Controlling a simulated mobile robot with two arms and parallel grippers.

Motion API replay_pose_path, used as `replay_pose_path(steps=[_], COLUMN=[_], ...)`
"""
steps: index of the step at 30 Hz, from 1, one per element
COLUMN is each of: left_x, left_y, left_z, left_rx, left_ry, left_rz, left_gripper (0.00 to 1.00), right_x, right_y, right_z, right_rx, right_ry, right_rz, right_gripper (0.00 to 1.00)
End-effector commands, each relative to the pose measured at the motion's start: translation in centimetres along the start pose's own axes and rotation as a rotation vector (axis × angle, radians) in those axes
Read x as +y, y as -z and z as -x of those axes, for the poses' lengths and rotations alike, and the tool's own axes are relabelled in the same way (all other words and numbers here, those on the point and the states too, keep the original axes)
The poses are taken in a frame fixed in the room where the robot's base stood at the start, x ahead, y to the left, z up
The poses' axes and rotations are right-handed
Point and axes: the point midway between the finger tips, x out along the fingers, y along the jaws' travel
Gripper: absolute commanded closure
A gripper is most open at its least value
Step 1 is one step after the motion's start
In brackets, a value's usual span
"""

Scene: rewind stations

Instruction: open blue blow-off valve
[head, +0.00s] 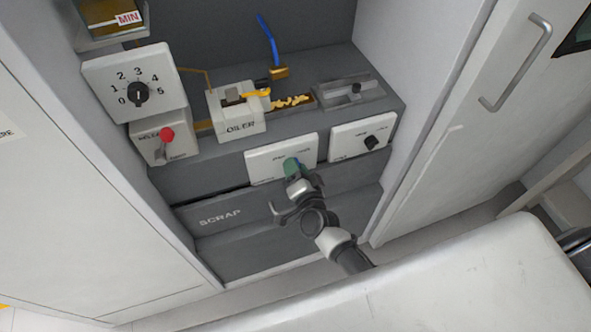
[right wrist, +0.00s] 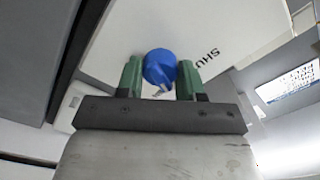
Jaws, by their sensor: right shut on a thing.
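The blue valve knob (right wrist: 160,68) sits on a white panel (right wrist: 190,38) in the right wrist view. Part of the lettering "SHU" shows on the panel beside it. My right gripper (right wrist: 159,76) has its two green fingers on either side of the knob, shut on it. In the head view, my right gripper (head: 293,166) reaches up to the white panel (head: 264,166) on the front of the grey station and mostly hides the knob. My left gripper is in neither view.
Right of that panel is another white panel (head: 350,147) with a black knob (head: 371,142). A red-topped switch (head: 167,134) is at left. The scrap ledge (head: 220,217) lies below; cabinet walls flank the station.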

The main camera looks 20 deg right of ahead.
Motion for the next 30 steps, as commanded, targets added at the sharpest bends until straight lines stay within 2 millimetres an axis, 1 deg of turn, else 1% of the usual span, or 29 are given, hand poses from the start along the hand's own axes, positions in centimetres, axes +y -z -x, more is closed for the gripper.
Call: replay_pose_path(steps=[1,6,15,21,30], left_x=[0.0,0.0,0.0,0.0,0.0], left_y=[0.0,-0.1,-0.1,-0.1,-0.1], left_z=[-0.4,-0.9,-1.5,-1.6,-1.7], left_rx=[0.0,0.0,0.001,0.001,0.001], left_ry=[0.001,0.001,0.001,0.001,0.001], left_rz=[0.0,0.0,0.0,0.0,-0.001], left_gripper=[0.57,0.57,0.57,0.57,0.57], right_x=[0.2,0.2,0.2,0.2,0.2], right_y=[-0.2,-0.1,-0.1,-0.1,-0.1], right_z=[0.0,0.0,0.1,0.1,0.1], right_rx=[-0.001,0.0,-0.002,-0.002,-0.002], right_ry=[-0.002,-0.001,-0.002,-0.003,-0.003], right_rz=[-0.044,-0.18,-0.347,-0.399,-0.416], right_gripper=[0.86,0.86,0.86,0.86,0.86])
